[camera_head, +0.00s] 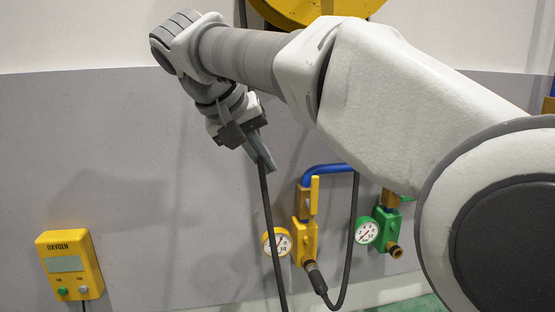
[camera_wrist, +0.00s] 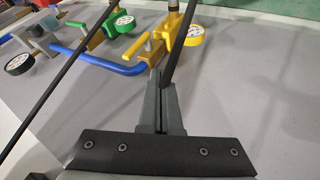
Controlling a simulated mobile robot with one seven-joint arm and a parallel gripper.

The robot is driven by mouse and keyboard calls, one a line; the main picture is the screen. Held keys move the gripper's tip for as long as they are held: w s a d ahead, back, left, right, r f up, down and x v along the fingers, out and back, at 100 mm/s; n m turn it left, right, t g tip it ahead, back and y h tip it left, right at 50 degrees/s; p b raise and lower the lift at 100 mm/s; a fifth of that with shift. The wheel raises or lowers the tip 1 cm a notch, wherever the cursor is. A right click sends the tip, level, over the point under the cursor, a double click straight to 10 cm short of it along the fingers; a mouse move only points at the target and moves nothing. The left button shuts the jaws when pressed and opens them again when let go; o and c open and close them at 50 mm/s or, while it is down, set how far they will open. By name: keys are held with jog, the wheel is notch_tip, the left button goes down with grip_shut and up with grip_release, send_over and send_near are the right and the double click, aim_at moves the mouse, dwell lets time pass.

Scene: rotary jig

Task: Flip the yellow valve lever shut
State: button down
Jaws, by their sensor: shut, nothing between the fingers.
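The yellow valve (camera_head: 304,236) is mounted on the grey wall panel below a blue pipe. Its yellow lever (camera_head: 314,194) points upward beside the brass-coloured fitting. In the wrist view, the yellow valve (camera_wrist: 167,36) and its lever (camera_wrist: 138,48) lie beyond the fingertips. My gripper (camera_head: 266,165) is up and left of the lever, apart from it. In the wrist view, my gripper (camera_wrist: 163,76) has its fingers together with nothing between them. A black hose passes close by the fingertips; I cannot tell whether it touches them.
The black hose (camera_head: 271,225) hangs below my gripper, and another loops from the valve's bottom (camera_head: 345,270). A yellow-rimmed gauge (camera_head: 277,242) is left of the valve. A green valve (camera_head: 386,228) with its gauge stands right. A yellow oxygen box (camera_head: 70,265) is far left.

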aim_at(314, 196)
jog(key=w+d+f, duration=0.4)
jog(key=d+f, duration=0.1)
jog(key=d, duration=0.1)
jog(key=shift+w+f, duration=0.15)
jog(key=shift+w, duration=0.05)
jog(key=shift+d, duration=0.2)
jog(key=shift+w+d+y+p, duration=0.1)
jog(key=shift+d+y+p, duration=0.05)
jog(key=shift+y+p, duration=0.15)
jog(key=shift+d, duration=0.1)
